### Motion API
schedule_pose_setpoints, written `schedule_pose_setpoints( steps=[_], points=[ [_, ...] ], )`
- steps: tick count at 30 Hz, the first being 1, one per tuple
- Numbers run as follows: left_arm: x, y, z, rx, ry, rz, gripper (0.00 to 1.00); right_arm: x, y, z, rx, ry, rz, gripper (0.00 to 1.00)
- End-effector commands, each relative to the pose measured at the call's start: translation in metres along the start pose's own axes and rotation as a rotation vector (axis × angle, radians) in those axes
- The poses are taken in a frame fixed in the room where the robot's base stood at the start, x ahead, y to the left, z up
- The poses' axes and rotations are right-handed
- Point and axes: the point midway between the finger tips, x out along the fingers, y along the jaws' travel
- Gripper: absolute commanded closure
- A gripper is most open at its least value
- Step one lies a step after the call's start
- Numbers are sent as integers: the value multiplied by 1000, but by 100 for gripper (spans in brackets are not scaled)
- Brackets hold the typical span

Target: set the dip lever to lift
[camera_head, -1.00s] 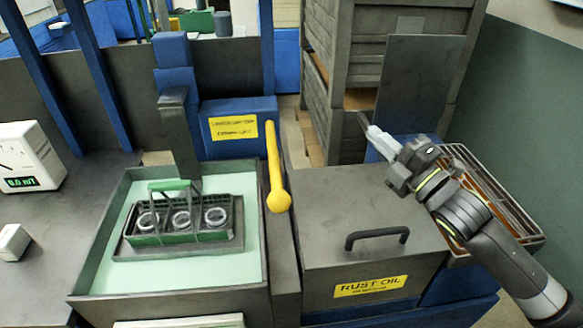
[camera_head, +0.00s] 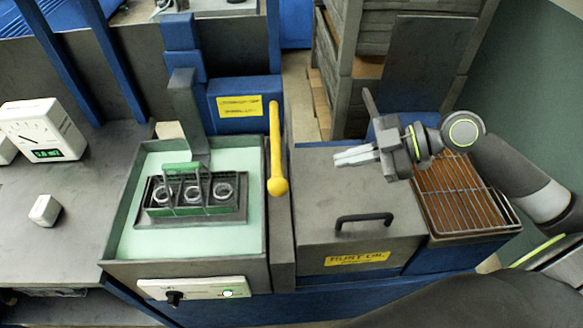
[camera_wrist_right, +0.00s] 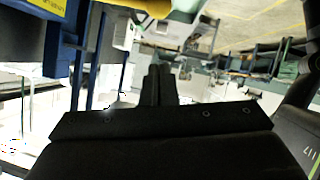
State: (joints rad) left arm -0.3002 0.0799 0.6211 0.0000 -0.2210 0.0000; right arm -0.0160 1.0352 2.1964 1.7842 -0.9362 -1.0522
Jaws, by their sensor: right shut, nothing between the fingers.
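The dip lever (camera_head: 276,145) is a yellow bar with a round yellow knob at its near, lower end. It stands between the green-lined tank (camera_head: 120,230) and the rust oil box (camera_head: 315,230). A basket (camera_head: 205,215) with a green handle and several metal rings sits in the tank. My right gripper (camera_head: 338,158) is shut and empty above the rust oil box, right of the lever and apart from it. Its closed fingers also show in the right wrist view (camera_wrist_right: 158,85), with a yellow bar at the top edge. My left gripper is not in view.
A blue box (camera_head: 225,107) with a yellow label stands behind the lever. The rust oil box has a dark handle (camera_head: 364,218) on its lid. A wire rack (camera_head: 455,195) lies to the right. A gauge (camera_head: 45,132) and a small white block (camera_head: 45,209) are on the left bench.

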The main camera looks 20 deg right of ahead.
Motion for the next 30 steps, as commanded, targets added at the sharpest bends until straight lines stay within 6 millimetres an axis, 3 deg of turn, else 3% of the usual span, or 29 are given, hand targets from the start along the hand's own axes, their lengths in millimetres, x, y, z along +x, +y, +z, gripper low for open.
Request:
schedule_pose_setpoints(
  steps=[8, 30],
  points=[
    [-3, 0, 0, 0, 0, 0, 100, 10, -2, -2, 7, 12, -10, 100],
    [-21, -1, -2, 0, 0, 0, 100, 76, -2, -4, 10, 11, -8, 100]
  ],
)
